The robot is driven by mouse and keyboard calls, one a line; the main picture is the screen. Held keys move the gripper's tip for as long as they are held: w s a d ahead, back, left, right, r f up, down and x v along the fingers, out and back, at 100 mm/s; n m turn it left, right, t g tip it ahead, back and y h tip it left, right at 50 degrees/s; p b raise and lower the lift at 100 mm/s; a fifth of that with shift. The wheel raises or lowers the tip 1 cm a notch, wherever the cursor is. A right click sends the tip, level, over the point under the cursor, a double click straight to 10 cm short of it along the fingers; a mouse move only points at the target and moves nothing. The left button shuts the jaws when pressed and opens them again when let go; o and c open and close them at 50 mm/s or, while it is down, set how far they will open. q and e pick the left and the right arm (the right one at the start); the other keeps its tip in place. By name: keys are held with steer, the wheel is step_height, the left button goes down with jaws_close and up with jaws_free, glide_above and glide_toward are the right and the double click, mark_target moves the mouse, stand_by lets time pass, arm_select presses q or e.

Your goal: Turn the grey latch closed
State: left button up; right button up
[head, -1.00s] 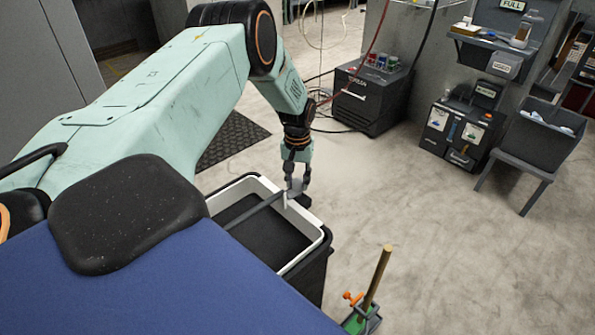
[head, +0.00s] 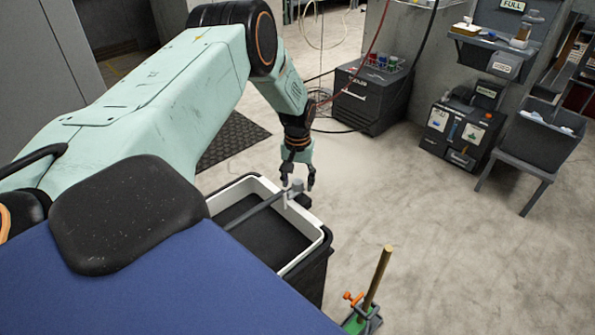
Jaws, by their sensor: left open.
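The grey latch (head: 295,189) is a small part at the far right corner of a black bin with a white rim (head: 262,181). A dark bar runs from it across the bin's opening. My left gripper (head: 298,179) is just above the latch, pointing down, with its two dark fingers spread apart and nothing held between them. At this size I cannot tell whether a fingertip touches the latch, nor how far the latch is turned. My right gripper is out of view.
A green stand with a wooden rod and orange clamp (head: 372,285) is right of the bin. A dark cabinet (head: 370,97), a black machine (head: 462,132) and a grey tub on a stool (head: 540,138) stand farther back. The floor between is clear.

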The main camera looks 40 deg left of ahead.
mark_target(298, 182)
arm_select(q)
step_height(298, 182, up, 12)
stand_by(0.6)
stand_by(0.5)
